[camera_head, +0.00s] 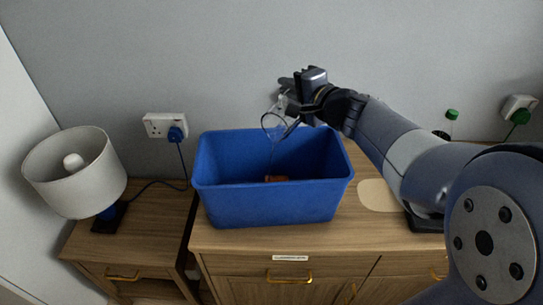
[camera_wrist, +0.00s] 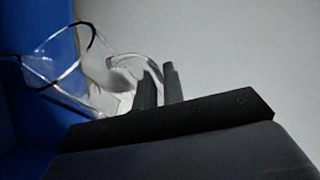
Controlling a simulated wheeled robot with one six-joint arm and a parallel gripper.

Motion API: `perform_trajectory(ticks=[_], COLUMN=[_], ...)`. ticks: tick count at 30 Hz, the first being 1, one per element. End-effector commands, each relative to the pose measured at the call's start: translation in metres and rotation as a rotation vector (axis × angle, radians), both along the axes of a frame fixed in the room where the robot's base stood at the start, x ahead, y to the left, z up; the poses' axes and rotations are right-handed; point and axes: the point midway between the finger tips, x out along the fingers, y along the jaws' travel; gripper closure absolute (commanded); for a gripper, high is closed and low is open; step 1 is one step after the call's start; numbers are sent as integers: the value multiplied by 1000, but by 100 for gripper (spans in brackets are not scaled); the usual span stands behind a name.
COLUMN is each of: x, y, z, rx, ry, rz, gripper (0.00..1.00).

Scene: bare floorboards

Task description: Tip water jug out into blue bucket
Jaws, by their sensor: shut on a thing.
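The blue bucket (camera_head: 270,205) is a rectangular open bin standing on the wooden cabinet. The clear water jug (camera_head: 274,126) is held above the bucket, tilted with its mouth toward the lower left. A thin clear stream seems to run from its mouth down into the bucket. A small orange-brown thing (camera_head: 277,179) shows inside the bucket. My gripper (camera_head: 303,111) is shut on the jug at its handle side. In the wrist view, the jug (camera_wrist: 75,65) lies tilted beyond my gripper's fingers (camera_wrist: 158,88), with the blue bucket (camera_wrist: 40,35) at the left.
A white lamp (camera_head: 75,172) stands on a lower side table (camera_head: 145,225) at the left. Wall sockets with plugs (camera_head: 166,125) are on the grey wall. A pale round mat (camera_head: 375,196) lies right of the bucket.

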Motion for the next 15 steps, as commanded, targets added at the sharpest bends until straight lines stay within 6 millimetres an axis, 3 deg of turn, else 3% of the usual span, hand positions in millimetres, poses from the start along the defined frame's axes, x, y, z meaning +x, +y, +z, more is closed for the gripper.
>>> perform_trajectory(ticks=[15], x=[-6], y=[4], z=[3], rx=[-33], ry=[-56], rz=[1], gripper=[100])
